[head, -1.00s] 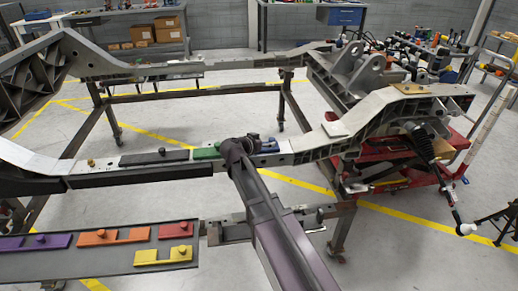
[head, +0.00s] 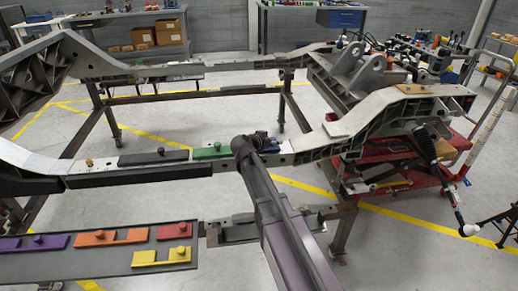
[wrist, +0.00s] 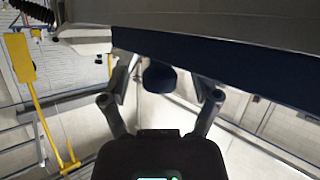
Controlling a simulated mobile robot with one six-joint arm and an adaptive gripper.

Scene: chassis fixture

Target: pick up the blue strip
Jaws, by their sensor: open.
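The blue strip (wrist: 215,62) crosses the upper part of the wrist view as a dark blue band. Its rounded blue knob (wrist: 158,77) hangs into the space between my fingers. My gripper (wrist: 163,88) is open, with one finger on either side of the knob; I cannot tell whether either finger touches it. In the head view my arm and wrist cover most of the blue strip, just right of the green strip (head: 212,153) on the near chassis rail (head: 110,175).
A black strip (head: 153,158) lies left of the green one on the rail. A grey tray (head: 100,264) at the front left holds purple, orange, red and yellow pieces. A red lift cart (head: 385,186) stands at the right. A far rail runs behind.

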